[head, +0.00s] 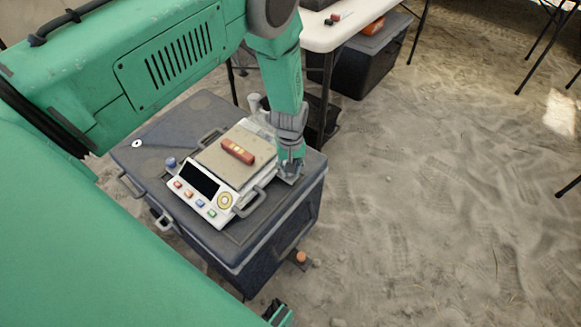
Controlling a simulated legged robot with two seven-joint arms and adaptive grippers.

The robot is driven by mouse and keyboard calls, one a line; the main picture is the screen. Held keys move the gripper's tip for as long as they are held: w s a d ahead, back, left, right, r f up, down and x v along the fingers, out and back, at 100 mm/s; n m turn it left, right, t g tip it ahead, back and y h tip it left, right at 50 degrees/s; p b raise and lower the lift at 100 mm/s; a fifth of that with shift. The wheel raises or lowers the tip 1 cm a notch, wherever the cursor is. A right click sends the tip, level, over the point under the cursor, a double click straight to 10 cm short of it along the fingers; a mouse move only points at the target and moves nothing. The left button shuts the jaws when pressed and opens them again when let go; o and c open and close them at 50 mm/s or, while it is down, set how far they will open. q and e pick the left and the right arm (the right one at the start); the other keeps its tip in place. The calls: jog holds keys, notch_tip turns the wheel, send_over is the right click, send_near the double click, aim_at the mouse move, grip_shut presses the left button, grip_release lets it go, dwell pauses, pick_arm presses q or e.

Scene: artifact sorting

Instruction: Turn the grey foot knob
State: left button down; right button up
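A white balance (228,178) with a beige pan, dark display and coloured buttons sits on a dark case. A small blue-grey knob (171,163) stands at its left corner. My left gripper (290,178) points down at the balance's right back corner, close beside its side handle. Its fingertips are small and partly hidden, so I cannot tell whether they are open or touching anything. I cannot make out a grey foot knob there; the gripper may cover it. My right gripper is not clearly in view.
A red bar (238,151) lies on the balance pan. The dark case (262,240) has metal handles and stands on sand. A white table (345,28) stands behind, with another dark case (372,62) near it. Open sand (440,190) lies to the right.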

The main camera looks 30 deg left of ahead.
pick_arm(q)
jog(key=shift+w+r+m, duration=0.1)
jog(key=shift+m, duration=0.7)
jog(key=c, duration=1.4)
grip_release()
jog(key=shift+o, duration=0.2)
notch_tip(320, 180, up, 12)
